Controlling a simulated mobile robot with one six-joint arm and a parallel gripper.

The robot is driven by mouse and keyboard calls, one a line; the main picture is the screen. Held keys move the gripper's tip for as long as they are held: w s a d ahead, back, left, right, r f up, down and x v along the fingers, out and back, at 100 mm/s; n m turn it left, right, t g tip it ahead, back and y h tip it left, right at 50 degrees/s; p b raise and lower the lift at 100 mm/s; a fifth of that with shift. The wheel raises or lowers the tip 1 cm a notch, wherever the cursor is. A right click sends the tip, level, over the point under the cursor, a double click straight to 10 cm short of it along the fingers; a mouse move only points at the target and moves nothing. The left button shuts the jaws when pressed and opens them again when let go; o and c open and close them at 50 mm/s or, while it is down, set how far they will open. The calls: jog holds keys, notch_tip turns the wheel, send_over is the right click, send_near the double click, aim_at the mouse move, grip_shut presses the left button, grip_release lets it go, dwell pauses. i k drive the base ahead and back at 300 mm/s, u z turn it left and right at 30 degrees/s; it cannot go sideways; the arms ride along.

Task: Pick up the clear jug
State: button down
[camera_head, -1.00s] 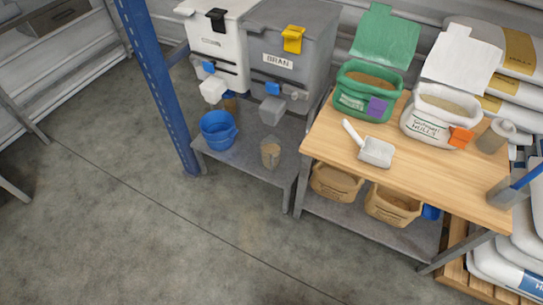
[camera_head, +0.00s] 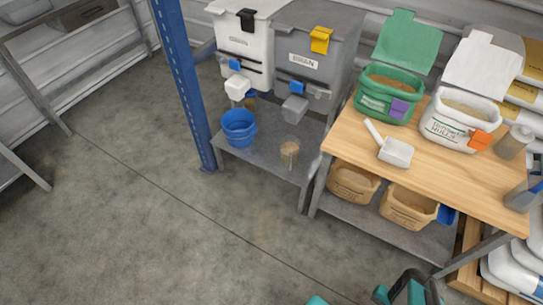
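A small see-through jug (camera_head: 289,153) with a tan tint stands upright on the low grey shelf, in front of the grey BRAN hopper (camera_head: 318,62). It stands apart from the blue buckets to its left. Another greyish container (camera_head: 522,196) is at the right edge of the wooden table, partly cut off; I cannot tell if it is clear. Teal and dark parts of my arm (camera_head: 410,288) show at the bottom edge, well below the shelf. My gripper's fingertips are not visible, and nothing of mine touches the jug.
Blue stacked buckets (camera_head: 239,127) and a blue post (camera_head: 182,80) stand left of the jug. The floor (camera_head: 190,235) in front is clear.

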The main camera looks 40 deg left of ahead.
aim_at(290, 145)
jog(key=z, duration=0.15)
jog(key=k, duration=0.15)
jog(key=u, duration=1.75)
jog(key=k, duration=0.85)
jog(key=z, duration=0.15)
jog(key=i, duration=0.75)
jog(key=z, duration=0.05)
